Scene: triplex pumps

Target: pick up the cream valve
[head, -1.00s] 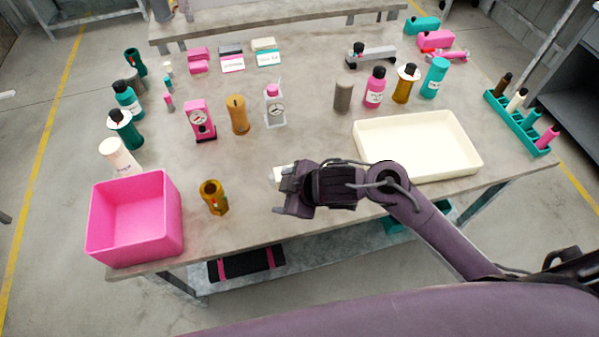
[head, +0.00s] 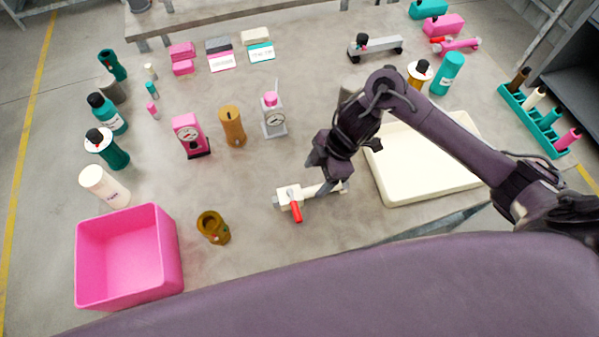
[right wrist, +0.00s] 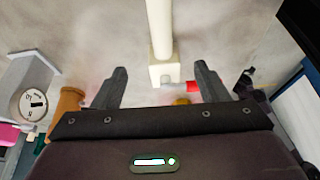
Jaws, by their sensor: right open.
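The cream valve (head: 290,198) lies on the table in the middle front, with a red handle (head: 296,212) and a cream pipe running to the right. My right gripper (head: 325,172) is above the pipe end of the valve, pointing down, and is open and empty. In the right wrist view, the cream pipe (right wrist: 160,30) runs down the picture to a square cream block (right wrist: 164,73), which shows in the gap between the open fingers (right wrist: 160,85). The red handle is beside the block. The fingers look apart from the valve. My left gripper is not in view.
A cream tray (head: 400,194) lies just right of the valve, partly behind my right arm. A pink bin (head: 128,258) and a brown fitting (head: 213,228) stand to the left. Gauges, bottles and a teal rack (head: 533,122) stand farther off. Bare table surrounds the valve.

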